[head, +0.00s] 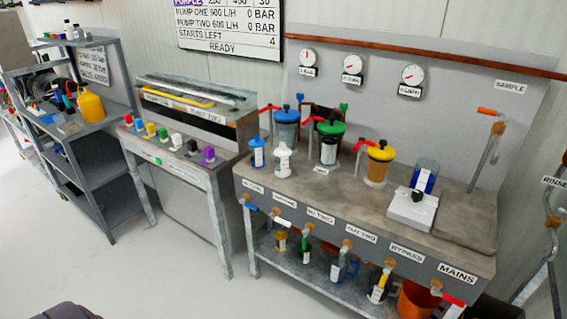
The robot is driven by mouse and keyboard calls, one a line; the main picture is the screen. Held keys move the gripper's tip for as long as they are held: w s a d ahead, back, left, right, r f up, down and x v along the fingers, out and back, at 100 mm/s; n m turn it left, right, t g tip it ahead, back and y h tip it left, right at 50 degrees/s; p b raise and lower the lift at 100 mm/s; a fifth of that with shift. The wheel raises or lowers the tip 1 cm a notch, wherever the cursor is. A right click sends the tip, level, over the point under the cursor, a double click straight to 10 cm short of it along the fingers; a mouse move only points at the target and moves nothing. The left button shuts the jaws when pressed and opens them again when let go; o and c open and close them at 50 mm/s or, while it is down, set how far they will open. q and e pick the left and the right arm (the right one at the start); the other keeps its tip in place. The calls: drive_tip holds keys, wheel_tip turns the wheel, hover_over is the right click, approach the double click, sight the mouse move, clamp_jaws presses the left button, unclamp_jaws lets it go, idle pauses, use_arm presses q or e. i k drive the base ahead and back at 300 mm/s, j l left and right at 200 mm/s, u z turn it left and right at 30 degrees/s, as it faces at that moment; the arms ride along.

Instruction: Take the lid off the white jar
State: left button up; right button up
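A small white jar (284,163) stands upright near the front left of the grey pump bench (330,195). Its top is white too, and I cannot make out a clear seam between lid and body. A blue bottle with a white label (257,153) stands just left of it. Neither of my grippers is in view.
Canisters with blue (286,125), green (329,140) and yellow (379,162) tops stand behind and right of the jar, with red-handled valves between them. A white device (412,208) sits farther right. Valves line the bench front. Open floor (180,270) lies at the front left.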

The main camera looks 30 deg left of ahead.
sight(282, 151)
drive_tip(key=i+j+u, duration=0.3)
drive_tip(key=i+j, duration=0.6)
